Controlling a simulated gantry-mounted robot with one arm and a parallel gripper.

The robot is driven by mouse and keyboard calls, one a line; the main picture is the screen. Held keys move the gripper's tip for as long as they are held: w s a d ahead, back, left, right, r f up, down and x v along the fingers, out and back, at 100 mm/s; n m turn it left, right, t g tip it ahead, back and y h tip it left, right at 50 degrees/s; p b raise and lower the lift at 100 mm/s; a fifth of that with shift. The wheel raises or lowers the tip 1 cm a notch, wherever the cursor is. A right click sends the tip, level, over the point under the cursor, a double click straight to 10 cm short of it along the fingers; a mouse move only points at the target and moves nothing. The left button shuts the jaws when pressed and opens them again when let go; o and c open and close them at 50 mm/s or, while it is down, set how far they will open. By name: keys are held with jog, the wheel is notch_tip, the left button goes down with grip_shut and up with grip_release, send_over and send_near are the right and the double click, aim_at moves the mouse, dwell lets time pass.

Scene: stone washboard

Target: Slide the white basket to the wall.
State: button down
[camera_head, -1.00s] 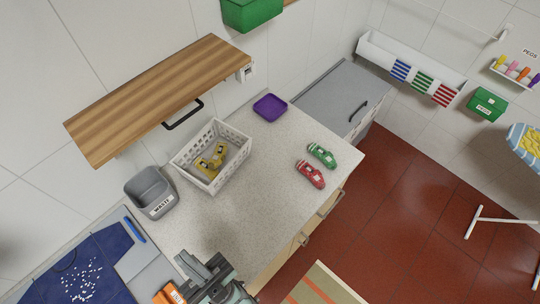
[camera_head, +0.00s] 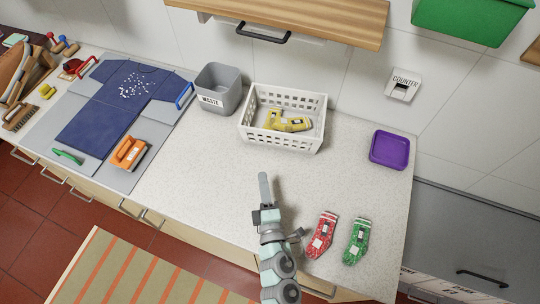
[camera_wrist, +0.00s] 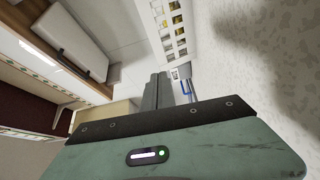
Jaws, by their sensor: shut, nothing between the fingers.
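The white basket (camera_head: 283,138), with slotted sides, stands upright on the speckled counter near the back wall (camera_head: 350,82). Its rim hides its rear foot, so I cannot tell whether it touches the wall. Yellow socks (camera_head: 290,124) lie inside it. My gripper (camera_head: 264,180) is shut and empty over the counter, in front of the basket and apart from it, fingers pointing toward it. In the wrist view my shut fingers (camera_wrist: 166,92) show at the centre, and the basket's slotted side (camera_wrist: 172,30) shows above them.
A grey waste bin (camera_head: 219,90) stands just left of the basket. A purple tray (camera_head: 390,149) is at the right. A red sock (camera_head: 321,236) and a green sock (camera_head: 356,241) lie at the front. A wooden shelf (camera_head: 300,15) overhangs behind. The counter between gripper and basket is clear.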

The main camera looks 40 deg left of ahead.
aim_at(272, 137)
jog(key=shift+s+a+f+n, duration=0.1)
jog(key=shift+a+f+n, duration=0.25)
jog(key=shift+f, duration=0.3)
jog(key=shift+a, duration=0.3)
jog(key=p+x, duration=0.1)
jog(key=x, duration=0.8)
jog(key=shift+d+r, duration=0.1)
jog(key=shift+d, duration=0.1)
jog(key=w, duration=0.3)
jog(key=shift+w+a+p, duration=0.35)
jog(key=shift+a+p, duration=0.05)
jog(key=shift+w+a, duration=0.1)
jog(key=shift+w, duration=0.45)
jog(key=w, duration=0.2)
jog(key=w+b, duration=0.1)
jog(key=w, duration=0.1)
jog(key=shift+w+a, duration=0.1)
jog(key=shift+a, duration=0.15)
